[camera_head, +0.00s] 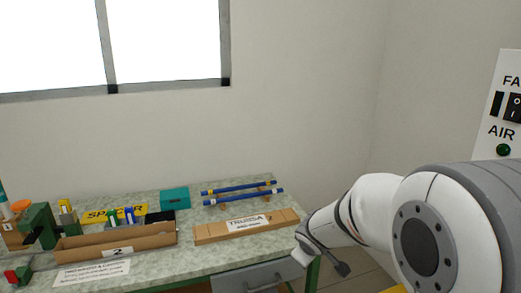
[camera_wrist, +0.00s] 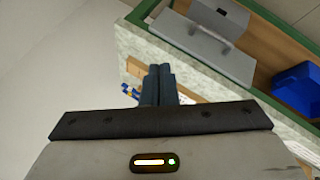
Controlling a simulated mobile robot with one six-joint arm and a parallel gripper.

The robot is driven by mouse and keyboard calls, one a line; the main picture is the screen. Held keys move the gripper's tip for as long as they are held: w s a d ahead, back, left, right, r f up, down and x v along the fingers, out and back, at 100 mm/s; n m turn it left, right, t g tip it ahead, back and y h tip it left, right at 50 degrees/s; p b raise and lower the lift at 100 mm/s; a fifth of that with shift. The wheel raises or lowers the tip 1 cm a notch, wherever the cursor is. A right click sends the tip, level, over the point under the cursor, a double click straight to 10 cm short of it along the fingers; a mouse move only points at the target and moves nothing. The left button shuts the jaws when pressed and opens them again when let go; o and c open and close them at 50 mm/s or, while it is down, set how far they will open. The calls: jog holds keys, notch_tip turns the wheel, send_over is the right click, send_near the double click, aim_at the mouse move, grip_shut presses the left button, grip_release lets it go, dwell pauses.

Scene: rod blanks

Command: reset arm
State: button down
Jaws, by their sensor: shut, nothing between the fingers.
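My gripper (camera_head: 342,269) hangs off the right front corner of the workbench in the head view, at the end of my white arm. In the wrist view its two dark fingers (camera_wrist: 159,72) are side by side and shut, with nothing between them. Two blue rods (camera_head: 239,193) lie on small wooden supports at the back right of the bench, well apart from my gripper. A bit of blue and yellow, probably a rod end (camera_wrist: 130,91), shows beside the fingers in the wrist view.
A grey drawer (camera_wrist: 205,45) and a blue bin (camera_wrist: 297,88) are below. A switch panel (camera_head: 500,85) is at right.

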jog(key=s+r+m+g, duration=0.1)
jog(key=s+m, duration=0.2)
jog(key=s, duration=0.5)
jog(key=s+d+r+m+g+y, duration=0.1)
jog(key=s+m+g, duration=0.1)
jog(key=s, duration=0.6)
jog(key=s+r+m+g, duration=0.1)
jog(key=s+r+m, duration=0.1)
jog(key=s, duration=0.6)
jog(key=shift+s+d+m+g, duration=0.35)
jog(key=shift+s+m+g, duration=0.05)
jog(key=shift+m, duration=0.5)
